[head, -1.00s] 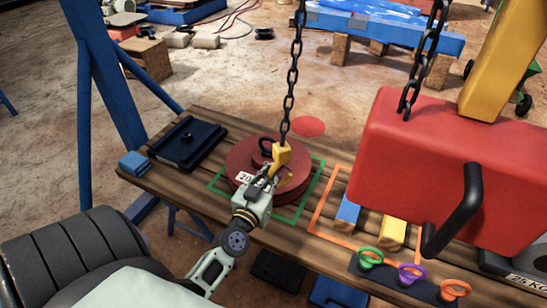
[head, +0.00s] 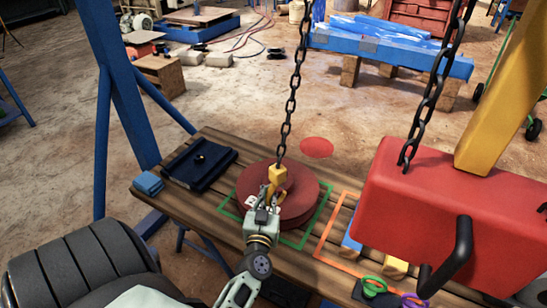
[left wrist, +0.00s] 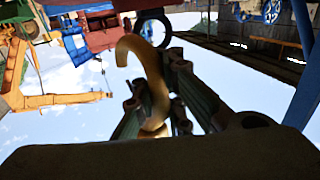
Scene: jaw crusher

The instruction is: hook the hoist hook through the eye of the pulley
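The yellow hoist hook (head: 277,174) hangs on a dark chain (head: 291,100) above the pulley, a dark red disc (head: 301,205) lying flat inside a green outline on the wooden bench. My left gripper (head: 268,200) is at the hook, just over the near side of the disc. In the left wrist view the curved hook (left wrist: 154,82) stands between my fingers (left wrist: 160,108), its tip free. The gripper looks shut on it. The pulley's eye is hidden behind the hook and gripper in the head view, so I cannot tell whether the hook passes through it. My right gripper is out of view.
A large red block (head: 430,205) with a black handle hangs on the right. A dark blue tray-like part (head: 200,163) and a small blue block (head: 148,183) lie left on the bench (head: 190,212). An empty orange outline (head: 333,233) and coloured rings (head: 374,284) are right.

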